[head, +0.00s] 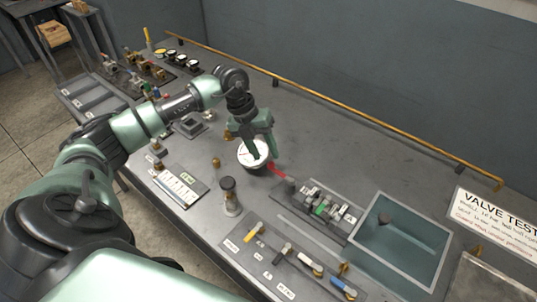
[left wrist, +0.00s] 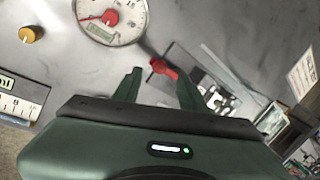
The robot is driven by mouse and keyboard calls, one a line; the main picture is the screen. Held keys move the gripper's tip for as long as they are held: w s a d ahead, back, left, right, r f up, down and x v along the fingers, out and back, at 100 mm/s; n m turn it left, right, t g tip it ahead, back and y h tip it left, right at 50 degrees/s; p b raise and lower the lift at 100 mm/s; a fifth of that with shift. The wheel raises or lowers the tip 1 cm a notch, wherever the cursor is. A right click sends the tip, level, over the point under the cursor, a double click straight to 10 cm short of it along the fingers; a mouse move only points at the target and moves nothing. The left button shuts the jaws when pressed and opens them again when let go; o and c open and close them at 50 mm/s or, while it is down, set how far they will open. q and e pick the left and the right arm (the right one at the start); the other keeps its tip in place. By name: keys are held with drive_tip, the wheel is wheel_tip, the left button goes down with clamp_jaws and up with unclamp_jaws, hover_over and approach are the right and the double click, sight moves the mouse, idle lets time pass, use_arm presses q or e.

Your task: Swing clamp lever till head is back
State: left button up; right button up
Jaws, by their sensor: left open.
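The clamp lever (head: 278,170) is red and lies beside the round white dial gauge (head: 247,158), on the left side of a dark fixture plate (head: 335,227). In the left wrist view the red lever (left wrist: 163,68) shows just beyond the gap between my fingertips, and I cannot tell whether they touch it. My left gripper (head: 263,150) points down over the gauge and lever, open and empty; its fingers also show in the left wrist view (left wrist: 158,88). The clamp's head is not clear in either view. My right gripper is out of view.
A brass rail (head: 330,104) runs along the back. The bench behind the fixture is clear.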

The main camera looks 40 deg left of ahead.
sight(271, 162)
use_arm(q)
drive_tip(key=x, duration=0.2)
drive_tip(key=shift+d+f+p, duration=0.1)
drive_tip(key=shift+f+p, duration=0.15)
drive_tip(key=shift+p, duration=0.05)
drive_tip(key=shift+w+f, duration=0.25)
drive_tip(key=shift+f, duration=0.5)
drive_tip(key=shift+d, duration=0.1)
clamp_jaws()
drive_tip(key=shift+r, duration=0.1)
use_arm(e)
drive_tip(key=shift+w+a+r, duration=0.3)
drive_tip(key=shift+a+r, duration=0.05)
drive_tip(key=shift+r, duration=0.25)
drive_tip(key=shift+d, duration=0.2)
use_arm(q)
drive_tip(key=shift+w+r, duration=0.1)
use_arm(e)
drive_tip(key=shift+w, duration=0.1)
